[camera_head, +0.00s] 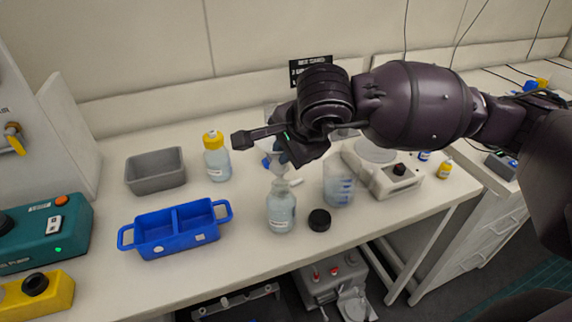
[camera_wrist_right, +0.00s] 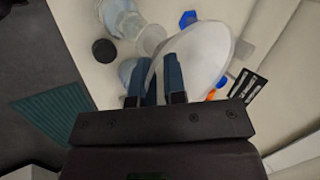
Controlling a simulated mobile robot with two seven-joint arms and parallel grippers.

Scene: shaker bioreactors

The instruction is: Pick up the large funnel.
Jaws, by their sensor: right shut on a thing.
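The large funnel (camera_wrist_right: 205,55) is a translucent white cone in the right wrist view. My right gripper (camera_wrist_right: 155,80) is shut on its wall, with one finger on each side. In the head view, my right gripper (camera_head: 281,152) is over the table behind the clear bottle. There its own wrist hides much of the funnel, and I cannot tell clearly whether the funnel is clear of the table. My left gripper is not in view.
The open clear bottle (camera_head: 281,212), black cap (camera_head: 319,220) and beaker (camera_head: 339,186) stand close in front. A blue two-part tray (camera_head: 178,245), grey bin (camera_head: 156,185) and yellow-capped bottle (camera_head: 217,163) are left. A white device (camera_head: 395,180) is right.

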